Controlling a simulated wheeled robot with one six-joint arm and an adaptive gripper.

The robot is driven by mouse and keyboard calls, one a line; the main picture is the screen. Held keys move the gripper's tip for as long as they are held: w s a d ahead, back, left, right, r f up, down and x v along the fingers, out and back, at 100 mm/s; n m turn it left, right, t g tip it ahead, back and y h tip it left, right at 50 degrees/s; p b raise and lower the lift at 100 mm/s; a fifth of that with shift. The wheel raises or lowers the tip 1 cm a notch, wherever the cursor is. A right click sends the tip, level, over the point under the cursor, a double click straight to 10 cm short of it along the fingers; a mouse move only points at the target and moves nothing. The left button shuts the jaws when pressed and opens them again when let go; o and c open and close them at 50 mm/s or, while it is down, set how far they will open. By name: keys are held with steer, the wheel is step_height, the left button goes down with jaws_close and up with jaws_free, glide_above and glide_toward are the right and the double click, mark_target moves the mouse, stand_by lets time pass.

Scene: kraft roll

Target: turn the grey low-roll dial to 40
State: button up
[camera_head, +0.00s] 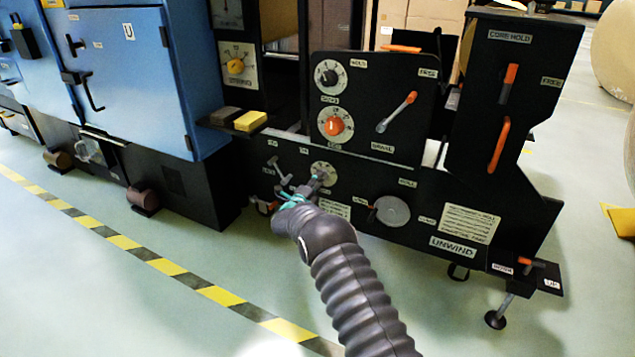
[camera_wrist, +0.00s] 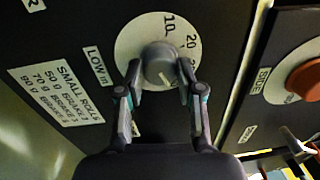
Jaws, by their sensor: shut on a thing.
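The grey low-roll dial (camera_wrist: 160,66) is a round grey knob on a white scale plate (camera_wrist: 131,38). The numbers 10 and 20 show at the upper right of the scale; a further number is partly hidden by a finger. A short pale mark shows on the knob's lower face, but I cannot tell which number it points to. My gripper (camera_wrist: 160,72) is shut on the knob, one finger on each side. In the head view my gripper (camera_head: 312,183) is at the small white dial plate (camera_head: 323,168) low on the black panel, and hides part of it.
A small-rolls label (camera_wrist: 58,92) is left of the dial in the wrist view. An orange dial (camera_head: 333,126) and a black dial (camera_head: 328,77) sit above. An orange-tipped lever (camera_head: 397,111) and a grey disc (camera_head: 392,211) are to the right. Open floor lies in front.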

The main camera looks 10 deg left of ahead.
steer(key=o, duration=1.2)
steer(key=shift+c, duration=0.2)
steer(key=v, duration=1.2)
steer(key=shift+w, duration=0.1)
